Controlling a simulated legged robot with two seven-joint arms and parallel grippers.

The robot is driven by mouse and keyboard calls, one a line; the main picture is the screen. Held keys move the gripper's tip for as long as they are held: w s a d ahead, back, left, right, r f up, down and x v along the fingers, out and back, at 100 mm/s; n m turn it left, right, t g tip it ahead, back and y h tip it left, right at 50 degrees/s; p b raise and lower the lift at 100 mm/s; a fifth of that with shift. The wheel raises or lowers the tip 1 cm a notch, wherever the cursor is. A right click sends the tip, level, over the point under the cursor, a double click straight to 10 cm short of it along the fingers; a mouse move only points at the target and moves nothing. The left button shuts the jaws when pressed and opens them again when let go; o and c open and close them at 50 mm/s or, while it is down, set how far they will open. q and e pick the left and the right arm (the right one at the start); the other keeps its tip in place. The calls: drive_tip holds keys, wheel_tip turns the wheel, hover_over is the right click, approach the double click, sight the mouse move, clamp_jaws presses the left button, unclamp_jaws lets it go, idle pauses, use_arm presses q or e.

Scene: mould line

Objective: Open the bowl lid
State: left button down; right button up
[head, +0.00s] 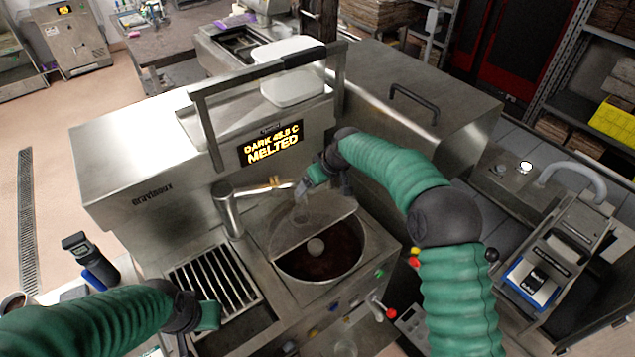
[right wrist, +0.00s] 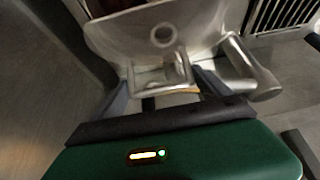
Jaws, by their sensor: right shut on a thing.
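The round bowl (head: 335,262) is set in the machine's steel top with dark brown contents showing in its front part. A pale, see-through-looking lid (head: 290,232) covers its back part; it also shows in the right wrist view (right wrist: 125,35). My right gripper (head: 302,192) is at the lid's back edge. In the right wrist view its fingers (right wrist: 165,85) are shut on a squared metal handle (right wrist: 178,68) by the lid. My left gripper (head: 208,318) is low at the left, near the grate, apart from the lid; its finger gap is hidden.
A metal spout (head: 228,210) stands left of the bowl. A slotted grate (head: 205,280) lies at front left. The display panel (head: 270,143) reads "MELTED" behind the bowl. A red-knobbed lever (head: 382,308) and buttons line the front edge.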

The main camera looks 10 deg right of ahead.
drive_tip(key=o, duration=1.9)
drive_tip(key=shift+w+d+r, duration=0.1)
drive_tip(key=shift+d+r, duration=0.05)
drive_tip(key=shift+d, duration=0.05)
drive_tip(key=b+v, duration=0.4)
drive_tip(key=v, duration=1.2)
drive_tip(key=shift+a+r+b, duration=0.1)
drive_tip(key=shift+r+b, duration=0.15)
drive_tip(key=shift+b, duration=0.05)
drive_tip(key=s+d+f+m+h+b, duration=0.1)
drive_tip(key=s+d+f+m+b, duration=0.1)
drive_tip(key=s+f, duration=0.7)
drive_tip(key=s+d+f+m+g+h+b, duration=0.1)
drive_tip(key=s+d+f+m+b, duration=0.1)
drive_tip(key=s+f, duration=0.7)
drive_tip(key=s+d+f+m+g+b, duration=0.1)
drive_tip(key=s+d+f, duration=0.3)
drive_tip(key=s+f, duration=0.5)
drive_tip(key=shift+s+d+f+m+h+b, duration=0.2)
drive_tip(key=shift+s+b, duration=0.25)
drive_tip(key=shift+s, duration=0.3)
drive_tip(key=shift+s+a+f+m+h+b, duration=0.1)
drive_tip(key=shift+s+f+m+h+b, duration=0.2)
drive_tip(key=shift+s, duration=0.45)
